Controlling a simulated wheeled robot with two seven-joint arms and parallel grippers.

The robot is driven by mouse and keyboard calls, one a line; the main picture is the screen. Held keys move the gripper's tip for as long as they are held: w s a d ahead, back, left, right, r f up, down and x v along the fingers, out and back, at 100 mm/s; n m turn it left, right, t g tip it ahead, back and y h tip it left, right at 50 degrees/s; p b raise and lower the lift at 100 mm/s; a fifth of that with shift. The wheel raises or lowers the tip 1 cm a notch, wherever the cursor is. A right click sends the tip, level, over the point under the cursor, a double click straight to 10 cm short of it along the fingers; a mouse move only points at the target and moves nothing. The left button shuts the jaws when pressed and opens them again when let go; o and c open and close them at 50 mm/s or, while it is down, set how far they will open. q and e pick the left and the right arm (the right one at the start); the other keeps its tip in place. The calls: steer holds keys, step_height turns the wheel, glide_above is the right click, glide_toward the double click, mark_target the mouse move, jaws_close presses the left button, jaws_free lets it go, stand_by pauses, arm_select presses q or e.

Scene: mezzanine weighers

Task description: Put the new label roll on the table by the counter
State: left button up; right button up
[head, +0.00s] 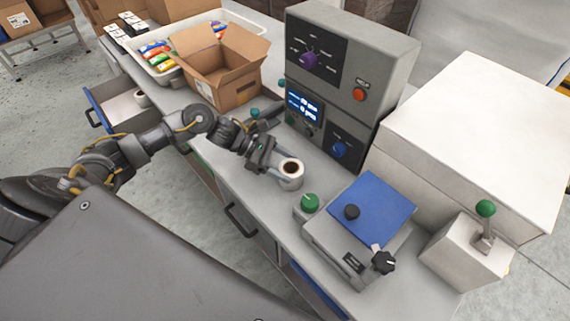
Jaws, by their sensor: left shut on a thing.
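A white label roll (290,177) with a dark core hole stands on or just above the grey table (325,172), in front of the grey counter machine (345,65) with its lit blue display. My left gripper (276,168) is shut on the roll from its left side. I cannot tell whether the roll's underside touches the table. Another white roll (141,98) lies in the open drawer (121,106) at the left. My right gripper is not in view.
A blue-topped scale (378,210) and a green button (309,203) stand right of the roll. A lever box (466,252) and a big white box (480,130) are farther right. An open cardboard box (225,75) and a tray of colourful packets (160,70) stand behind left.

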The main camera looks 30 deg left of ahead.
arm_select(q)
steer(key=shift+f, duration=0.2)
steer(key=o, duration=1.1)
steer(key=shift+r, duration=0.1)
steer(key=shift+r, duration=0.15)
steer(key=shift+a, duration=0.35)
steer(key=b+v, duration=0.4)
steer(key=v, duration=0.7)
steer(key=shift+a+r, duration=0.15)
steer(key=shift+r, duration=0.05)
